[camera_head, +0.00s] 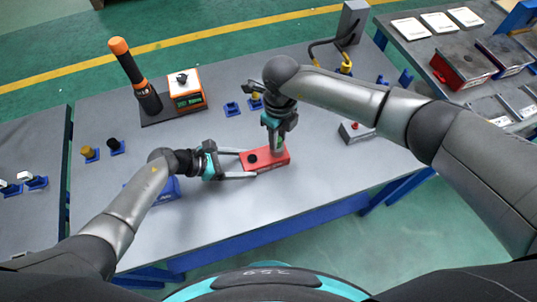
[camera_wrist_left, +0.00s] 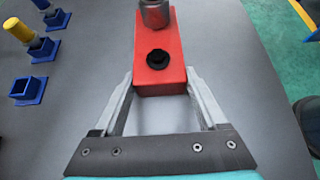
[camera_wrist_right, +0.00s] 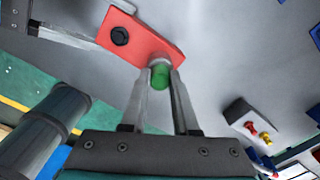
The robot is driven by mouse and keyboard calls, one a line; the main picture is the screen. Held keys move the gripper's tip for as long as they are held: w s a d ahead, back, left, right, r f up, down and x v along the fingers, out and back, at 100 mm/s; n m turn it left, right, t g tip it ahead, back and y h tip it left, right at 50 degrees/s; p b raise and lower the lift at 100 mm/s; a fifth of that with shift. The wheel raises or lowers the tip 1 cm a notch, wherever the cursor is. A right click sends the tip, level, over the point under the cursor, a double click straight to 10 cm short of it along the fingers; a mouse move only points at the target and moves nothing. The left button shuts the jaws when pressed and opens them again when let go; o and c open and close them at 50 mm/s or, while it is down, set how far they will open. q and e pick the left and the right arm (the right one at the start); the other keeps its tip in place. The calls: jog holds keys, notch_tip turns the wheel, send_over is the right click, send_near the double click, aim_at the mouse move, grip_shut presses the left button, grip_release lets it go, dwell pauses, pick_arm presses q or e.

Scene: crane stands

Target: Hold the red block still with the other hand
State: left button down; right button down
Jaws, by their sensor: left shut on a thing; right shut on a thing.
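The red block (camera_head: 258,162) lies on the grey table with a black round fitting (camera_wrist_left: 158,60) near its left end. My left gripper (camera_head: 249,164) is shut on that end, one finger along each long side; its fingers also show in the left wrist view (camera_wrist_left: 160,84). My right gripper (camera_head: 277,142) comes down from above at the block's other end. It is shut on a green-topped grey cylinder (camera_wrist_right: 160,76) that stands at the block. Whether the cylinder is seated in the block is hidden. The block also shows in the right wrist view (camera_wrist_right: 147,39).
An orange device (camera_head: 186,91) and a black, orange-topped tool (camera_head: 133,73) stand on a dark base at the back left. Blue holders (camera_head: 232,109) sit behind the block. A grey button box (camera_head: 354,133) stands to the right. The table's front edge is close to the block.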

jog(key=shift+r, duration=0.15)
jog(key=shift+r, duration=2.95)
pick_arm(q)
grip_release()
jog(key=shift+a, duration=0.1)
jog(key=v, duration=1.2)
